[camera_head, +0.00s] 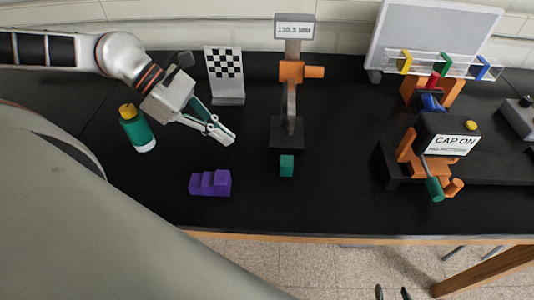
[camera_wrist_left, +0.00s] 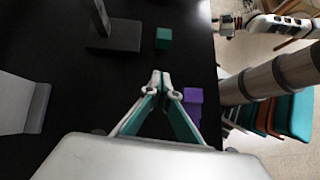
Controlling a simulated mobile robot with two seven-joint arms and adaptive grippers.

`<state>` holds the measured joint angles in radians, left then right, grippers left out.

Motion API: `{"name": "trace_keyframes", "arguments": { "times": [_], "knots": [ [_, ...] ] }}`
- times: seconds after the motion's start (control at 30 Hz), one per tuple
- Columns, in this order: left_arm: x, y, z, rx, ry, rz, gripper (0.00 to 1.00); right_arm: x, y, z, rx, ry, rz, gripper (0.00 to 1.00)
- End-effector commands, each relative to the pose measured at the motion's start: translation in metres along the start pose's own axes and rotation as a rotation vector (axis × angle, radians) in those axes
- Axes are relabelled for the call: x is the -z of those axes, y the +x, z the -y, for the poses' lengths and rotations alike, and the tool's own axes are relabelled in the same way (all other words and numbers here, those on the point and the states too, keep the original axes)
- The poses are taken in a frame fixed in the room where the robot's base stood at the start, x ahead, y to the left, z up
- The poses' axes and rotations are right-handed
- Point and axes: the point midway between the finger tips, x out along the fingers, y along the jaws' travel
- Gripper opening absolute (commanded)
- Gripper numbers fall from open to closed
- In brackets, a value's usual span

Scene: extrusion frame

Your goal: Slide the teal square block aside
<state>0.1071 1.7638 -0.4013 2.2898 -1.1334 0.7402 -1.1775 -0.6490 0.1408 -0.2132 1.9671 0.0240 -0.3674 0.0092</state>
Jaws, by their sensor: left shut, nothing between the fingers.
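The teal square block (camera_head: 287,165) sits on the black bench top, just in front of the dark base of a stand; it also shows in the left wrist view (camera_wrist_left: 163,38). My left gripper (camera_head: 229,139) is shut and empty, left of the block and apart from it. Its fingertips (camera_wrist_left: 160,78) meet in the left wrist view, with clear bench between them and the block. What looks like my right gripper (camera_wrist_left: 228,24) shows small at the top right of the left wrist view; its jaws are too small to read.
A purple stepped block (camera_head: 210,183) lies near the front edge, left of the teal block. The stand (camera_head: 287,132) with an orange clamp rises behind the teal block. A green bottle (camera_head: 138,129) and checkered board (camera_head: 226,72) stand left. Bench right of the teal block is clear.

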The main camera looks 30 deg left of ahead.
Motion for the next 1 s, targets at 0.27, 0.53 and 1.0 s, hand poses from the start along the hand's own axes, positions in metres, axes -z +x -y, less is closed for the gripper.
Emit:
{"name": "trace_keyframes", "arguments": {
  "times": [0.27,0.53,1.0],
  "knots": [
    [0.0,0.029,0.0,0.002,0.0,0.01,0.0,-0.02,0.007,0.003,0.002,-0.001,0.016,0.4],
    [-0.001,0.051,-0.001,-0.003,-0.003,0.01,0.0,-0.021,0.009,0.003,0.002,0.0,0.015,0.4],
    [-0.018,0.099,-0.002,-0.004,-0.002,0.008,0.0,-0.003,0.003,0.0,-0.001,0.002,0.0,0.4]
  ]
}}
